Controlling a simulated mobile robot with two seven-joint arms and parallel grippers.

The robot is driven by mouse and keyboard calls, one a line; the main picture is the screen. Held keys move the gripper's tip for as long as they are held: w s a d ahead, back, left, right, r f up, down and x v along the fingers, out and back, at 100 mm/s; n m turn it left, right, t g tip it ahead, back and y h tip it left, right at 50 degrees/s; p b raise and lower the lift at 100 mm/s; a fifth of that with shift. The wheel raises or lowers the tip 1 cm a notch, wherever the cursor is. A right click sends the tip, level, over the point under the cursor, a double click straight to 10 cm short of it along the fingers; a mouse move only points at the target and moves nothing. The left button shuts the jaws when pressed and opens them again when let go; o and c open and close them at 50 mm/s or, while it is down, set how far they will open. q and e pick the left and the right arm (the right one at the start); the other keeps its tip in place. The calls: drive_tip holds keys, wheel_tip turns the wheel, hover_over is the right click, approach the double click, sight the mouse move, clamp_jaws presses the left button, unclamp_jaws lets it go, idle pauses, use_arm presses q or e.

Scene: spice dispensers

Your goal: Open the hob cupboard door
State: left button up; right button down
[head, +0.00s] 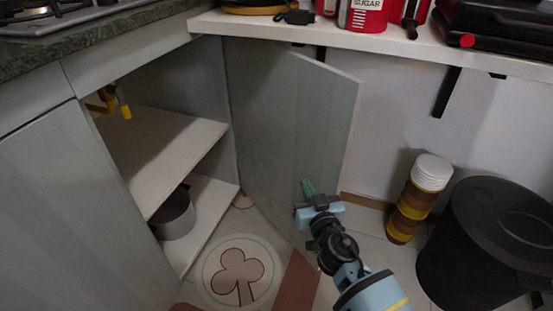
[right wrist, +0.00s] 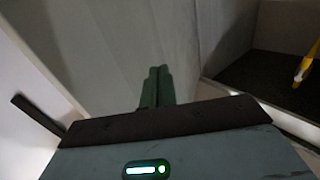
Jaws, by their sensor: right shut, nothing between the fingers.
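The hob cupboard door (head: 290,125) is a grey-green panel. In the head view it stands swung wide open to the right of the cupboard (head: 165,135), whose shelves show. My right gripper (head: 308,188) is low in front of the door's inner face, its green fingers close to the panel. I cannot tell whether they touch it. The fingers (right wrist: 157,88) are together and empty in the right wrist view, with the door panel (right wrist: 110,45) behind them. My left gripper is not in view.
A metal pot (head: 177,215) stands on the cupboard's lower shelf, below a yellow pipe fitting (head: 108,102). A black bin (head: 488,245) and a brown-yellow stack (head: 414,200) stand on the floor at right. A white shelf (head: 350,38) with red canisters runs above the door.

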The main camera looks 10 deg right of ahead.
sight(323, 184)
drive_tip(key=shift+w+d, duration=0.35)
drive_tip(key=shift+d, duration=0.3)
drive_tip(key=shift+w+d, duration=0.3)
drive_tip(key=shift+d, duration=0.4)
drive_tip(key=shift+w+d, duration=0.35)
drive_tip(key=shift+d, duration=0.3)
drive_tip(key=shift+d, duration=0.1)
drive_tip(key=shift+w+d+b, duration=0.35)
drive_tip(key=shift+w+d, duration=0.3)
drive_tip(key=shift+d, duration=0.35)
drive_tip(key=shift+w+d, duration=0.7)
drive_tip(key=shift+d, duration=0.3)
drive_tip(key=shift+w+d, duration=0.1)
